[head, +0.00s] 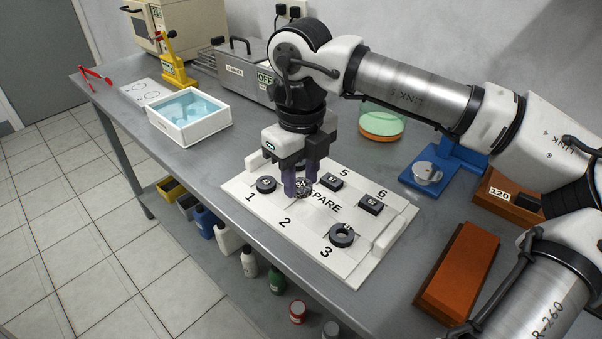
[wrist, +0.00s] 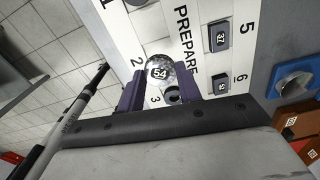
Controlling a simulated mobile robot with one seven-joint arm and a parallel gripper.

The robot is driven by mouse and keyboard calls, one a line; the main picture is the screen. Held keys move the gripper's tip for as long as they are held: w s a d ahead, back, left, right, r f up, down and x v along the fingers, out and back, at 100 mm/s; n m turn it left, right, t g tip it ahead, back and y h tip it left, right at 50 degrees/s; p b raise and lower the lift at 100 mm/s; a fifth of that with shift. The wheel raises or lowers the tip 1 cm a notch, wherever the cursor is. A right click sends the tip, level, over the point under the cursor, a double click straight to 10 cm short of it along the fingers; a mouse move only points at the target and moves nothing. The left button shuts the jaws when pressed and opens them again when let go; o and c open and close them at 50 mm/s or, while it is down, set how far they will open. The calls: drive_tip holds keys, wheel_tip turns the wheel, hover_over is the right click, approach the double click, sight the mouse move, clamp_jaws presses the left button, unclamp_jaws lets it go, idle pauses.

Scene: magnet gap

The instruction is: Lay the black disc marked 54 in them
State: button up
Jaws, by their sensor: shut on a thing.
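My gripper (head: 301,186) points down over the white board (head: 237,184) near its number 2. Its two purple fingers are shut on a round disc marked 54, seen in the wrist view (wrist: 160,70). The disc's face is mottled silver and shiny around a black patch with the number. In the head view the disc (head: 304,189) shows between the fingertips. Whether it touches the board cannot be told.
The board also bears a black disc (head: 265,184) by 1, a black ring (head: 342,235) by 3, and dark blocks by 5 (head: 334,181) and 6 (head: 371,204). A white tub (head: 187,128) with blue liquid, red tool (head: 96,78), blue stand (head: 440,168) and orange slab (head: 457,275) stand around.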

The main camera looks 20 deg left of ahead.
sight(301, 211)
drive_tip(key=shift+f+b, duration=1.75)
drive_tip(key=shift+f, duration=0.65)
drive_tip(key=shift+f, duration=0.2)
drive_tip(key=o, duration=1.1)
drive_tip(key=c, duration=0.5)
drive_tip(key=shift+c, duration=0.2)
drive_tip(key=shift+r, duration=0.1)
drive_tip(key=shift+r+p, duration=1.3)
drive_tip(key=shift+r, duration=0.95)
